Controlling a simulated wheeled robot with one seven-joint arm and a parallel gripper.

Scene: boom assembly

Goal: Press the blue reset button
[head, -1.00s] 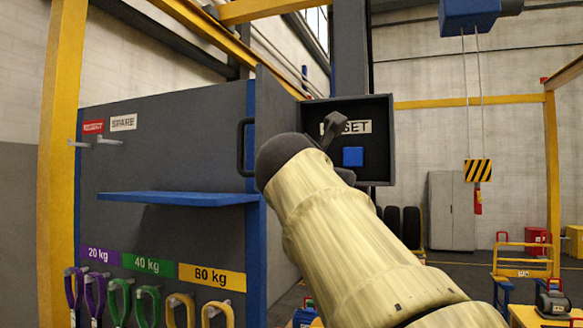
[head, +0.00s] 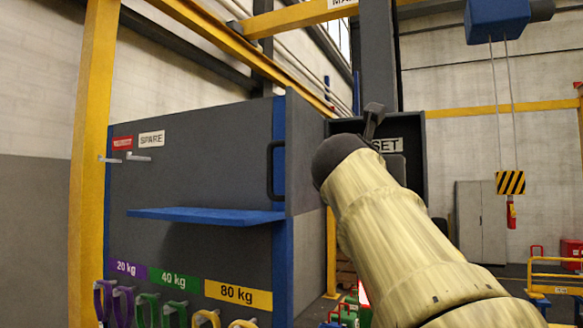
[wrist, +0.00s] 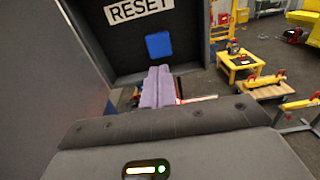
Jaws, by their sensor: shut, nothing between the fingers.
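The blue reset button (wrist: 158,44) is a square on the dark back panel of an open box, just below the RESET label (wrist: 139,10) in the wrist view. My gripper (wrist: 158,70) is shut and empty, its pale purple fingers pointing at the panel. The fingertips appear just below the button in the picture; I cannot tell how large the gap is. In the head view my arm hides the button and the fingers, and only part of the RESET label (head: 387,145) shows.
A grey cabinet with a blue shelf (head: 206,215) and a dark handle (head: 274,170) stands left of my arm. A yellow table (wrist: 238,65) stands beyond on the right.

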